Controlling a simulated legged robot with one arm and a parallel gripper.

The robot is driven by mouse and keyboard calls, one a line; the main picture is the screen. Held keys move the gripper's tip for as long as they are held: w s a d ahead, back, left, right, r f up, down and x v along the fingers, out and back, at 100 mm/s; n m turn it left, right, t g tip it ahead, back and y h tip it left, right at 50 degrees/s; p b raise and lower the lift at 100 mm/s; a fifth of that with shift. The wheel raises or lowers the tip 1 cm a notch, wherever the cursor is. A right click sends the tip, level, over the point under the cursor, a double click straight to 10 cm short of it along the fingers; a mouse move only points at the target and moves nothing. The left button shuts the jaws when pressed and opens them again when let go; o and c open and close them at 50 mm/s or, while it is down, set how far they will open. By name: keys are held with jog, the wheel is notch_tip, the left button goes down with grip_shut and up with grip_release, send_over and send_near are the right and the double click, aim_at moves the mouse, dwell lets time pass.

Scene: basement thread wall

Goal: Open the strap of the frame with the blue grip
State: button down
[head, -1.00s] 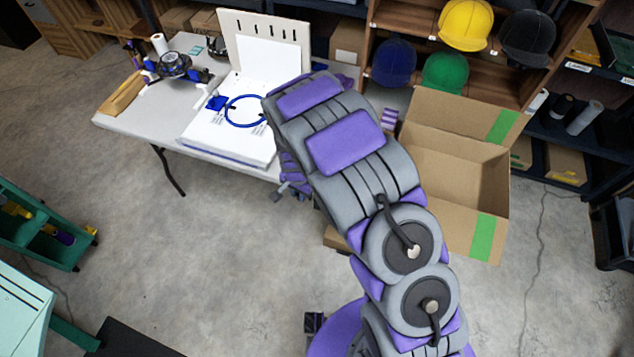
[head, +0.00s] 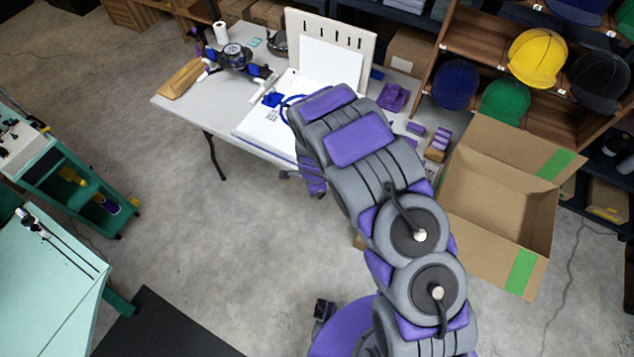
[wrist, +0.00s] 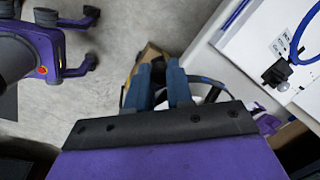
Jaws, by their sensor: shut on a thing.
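A blue ring (head: 287,107) with a blue grip (head: 272,99) lies on a white board (head: 255,124) on the table; my arm hides most of the ring in the head view. In the wrist view, part of a blue ring (wrist: 294,44) shows at the right edge, with a small dark clamp-like piece (wrist: 277,73) beside it. A dark curved piece (wrist: 212,92) shows right of the fingers. I cannot make out the strap.
The grey table (head: 190,108) carries a slotted white panel (head: 345,37) and a dark device (head: 236,57). An open cardboard box (head: 497,210) stands to the right, below shelves with caps. A green bench (head: 50,290) stands at left.

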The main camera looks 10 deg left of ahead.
jog(key=shift+w+a+f, duration=0.1)
jog(key=shift+w+a, duration=0.15)
jog(key=shift+a, duration=0.25)
jog(key=c, duration=1)
grip_release()
jog(key=shift+d, duration=0.25)
jog(key=r, duration=0.5)
jog(key=s+d+r, duration=0.1)
jog(key=r, duration=0.5)
jog(key=s+r+p, duration=0.1)
jog(key=r, duration=0.5)
jog(key=shift+s+d+r, duration=0.15)
jog(key=shift+s+d, duration=0.1)
jog(key=shift+d, duration=0.05)
jog(key=s+d+r+n+g+b, duration=0.1)
jog(key=s+d+r+n+b, duration=0.2)
jog(key=d+r, duration=0.4)
jog(key=s+d+r+n+g+b, duration=0.1)
jog(key=s+d+r+n, duration=0.1)
jog(key=s+d+r, duration=0.5)
jog(key=s+d+n+b, duration=0.1)
jog(key=s+d+n, duration=0.1)
jog(key=s+d, duration=0.2)
jog(key=s+d+n+g+b, duration=0.1)
jog(key=s+d, duration=0.3)
jog(key=s, duration=0.4)
jog(key=s+d+r+n+h+b, duration=0.1)
jog(key=s+d+n, duration=0.3)
jog(key=s, duration=0.3)
jog(key=shift+d, duration=0.35)
